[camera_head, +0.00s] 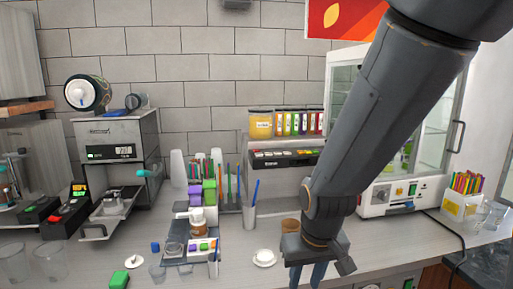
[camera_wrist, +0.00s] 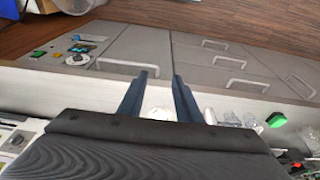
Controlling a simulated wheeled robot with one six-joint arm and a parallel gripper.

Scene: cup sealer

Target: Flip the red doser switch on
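The doser (camera_head: 285,160) stands against the back wall in the head view, with several jars with coloured labels above a dark front panel. A row of small coloured switches (camera_head: 284,153) runs along that panel, with red among them; they are too small to read their positions. My gripper (camera_head: 305,275) hangs low over the front of the counter, right of the white saucer and well below and in front of the panel. In the wrist view my gripper (camera_wrist: 160,76) is open, with an empty gap between its fingers. The doser is not recognisable in the wrist view.
A glass-door cabinet (camera_head: 400,110) stands at right, partly behind my arm. A brown cup (camera_head: 290,226) and a white saucer (camera_head: 264,257) are near my gripper. A cup holding pens (camera_head: 249,214) stands before the doser.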

